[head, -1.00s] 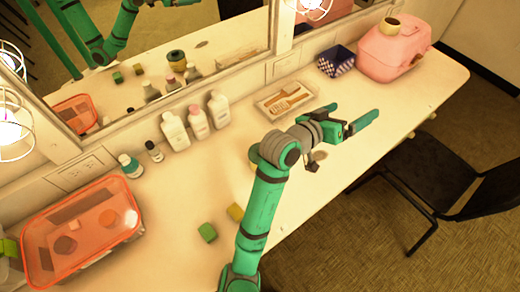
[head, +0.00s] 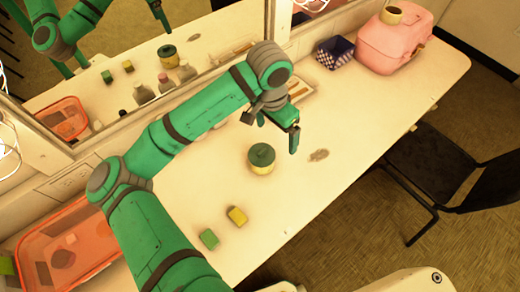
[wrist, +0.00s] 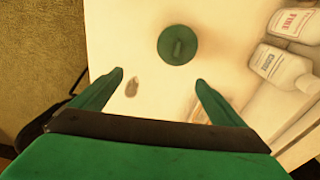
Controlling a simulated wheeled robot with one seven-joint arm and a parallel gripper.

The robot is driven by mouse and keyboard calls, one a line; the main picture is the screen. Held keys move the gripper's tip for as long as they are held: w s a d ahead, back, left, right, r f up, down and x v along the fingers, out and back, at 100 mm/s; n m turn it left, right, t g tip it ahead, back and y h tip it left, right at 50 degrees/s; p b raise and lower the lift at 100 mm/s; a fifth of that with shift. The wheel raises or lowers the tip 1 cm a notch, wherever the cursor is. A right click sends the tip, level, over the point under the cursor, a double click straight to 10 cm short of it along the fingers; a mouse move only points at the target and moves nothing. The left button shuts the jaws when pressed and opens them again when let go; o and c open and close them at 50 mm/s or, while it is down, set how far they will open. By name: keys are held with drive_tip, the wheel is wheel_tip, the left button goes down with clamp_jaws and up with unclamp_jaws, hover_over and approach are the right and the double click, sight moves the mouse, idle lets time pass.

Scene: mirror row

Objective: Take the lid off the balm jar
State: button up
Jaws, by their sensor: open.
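The balm jar (head: 262,169) is a short yellow pot standing upright on the white counter, in the middle of the head view. Its dark green lid (head: 262,153) is on top. In the wrist view the lid (wrist: 178,44) is a round green disc with a raised bar-shaped grip, seen from above. My gripper (head: 277,130) is above the counter, above and beyond the jar in the head view. In the wrist view my gripper (wrist: 160,77) is open and empty, and the lid lies past the fingertips, apart from them.
A yellow block (head: 237,216) and a green block (head: 209,239) lie near the jar. White bottles (wrist: 281,66) stand along the mirror side.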

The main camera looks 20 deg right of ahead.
drive_tip(key=a+y, duration=0.1)
drive_tip(key=a, duration=0.2)
hover_over(262, 152)
drive_tip(key=f, duration=0.5)
drive_tip(key=shift+s+d, duration=0.2)
drive_tip(key=shift+w+a+f, duration=0.1)
drive_tip(key=shift+w+f, duration=0.05)
drive_tip(key=shift+f, duration=1.2)
drive_tip(key=shift+w+a+f, duration=0.1)
drive_tip(key=shift+f, duration=1.25)
drive_tip(key=c, duration=1.1)
drive_tip(key=shift+c, duration=0.2)
